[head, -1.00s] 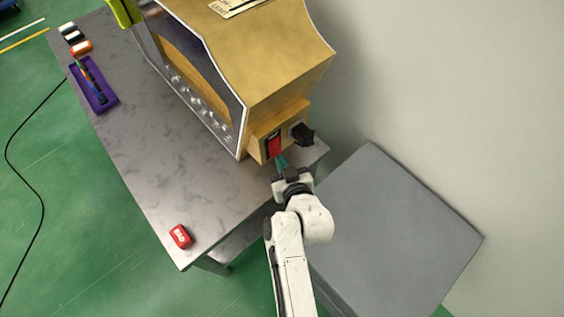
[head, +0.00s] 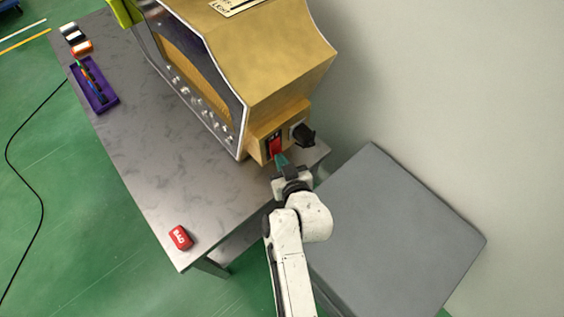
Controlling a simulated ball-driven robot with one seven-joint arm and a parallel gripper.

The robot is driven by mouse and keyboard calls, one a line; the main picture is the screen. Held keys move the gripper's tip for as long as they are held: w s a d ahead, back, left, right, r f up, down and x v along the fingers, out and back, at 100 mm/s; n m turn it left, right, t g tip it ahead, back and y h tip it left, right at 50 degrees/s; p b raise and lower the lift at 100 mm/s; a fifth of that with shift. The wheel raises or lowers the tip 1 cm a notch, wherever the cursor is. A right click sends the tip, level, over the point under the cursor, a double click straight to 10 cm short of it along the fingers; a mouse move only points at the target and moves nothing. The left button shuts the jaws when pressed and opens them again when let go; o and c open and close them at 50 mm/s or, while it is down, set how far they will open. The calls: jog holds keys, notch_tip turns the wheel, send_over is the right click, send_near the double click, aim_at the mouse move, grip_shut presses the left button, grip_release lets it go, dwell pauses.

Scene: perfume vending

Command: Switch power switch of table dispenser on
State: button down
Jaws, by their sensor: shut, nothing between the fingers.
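The table dispenser (head: 285,75) is a large golden box with a dark front, standing on the grey table (head: 165,165). Its red power switch (head: 275,146) sits in a dark frame on a small golden block on the dispenser's near side. My gripper (head: 281,160) is shut and empty, with its greenish fingertips right at the lower part of the switch. I cannot tell whether they touch it. The fingertips hide the switch's lower edge, and I cannot tell its position.
A black plug or knob (head: 303,134) sits just right of the switch. A grey box (head: 395,235) stands right of my arm by the wall. A red item (head: 181,238) lies at the table's near corner. A purple tray (head: 95,88) lies at the far left.

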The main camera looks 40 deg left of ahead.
jog(key=shift+w+a+f, duration=0.1)
jog(key=shift+a, duration=0.1)
jog(key=p+v, duration=0.2)
jog(key=v, duration=0.7)
jog(key=shift+p, duration=0.35)
dwell(0.4)
dwell(0.4)
jog(key=d+f+m+g+h, duration=0.1)
jog(key=d+f+m+h, duration=0.2)
jog(key=d, duration=1.1)
jog(key=d+m+h, duration=0.3)
jog(key=d+h, duration=0.1)
jog(key=d, duration=0.9)
jog(key=s+d+r+m+g+h, duration=0.1)
jog(key=s+d+m+g+h, duration=0.1)
jog(key=s+d, duration=0.6)
jog(key=s+d+r+m+g+h, duration=0.2)
jog(key=s+d+m, duration=0.3)
jog(key=d, duration=0.8)
jog(key=s+h, duration=0.1)
jog(key=s, duration=0.1)
jog(key=shift+s+r+h, duration=0.2)
jog(key=shift+s+h, duration=0.1)
jog(key=shift+s, duration=0.1)
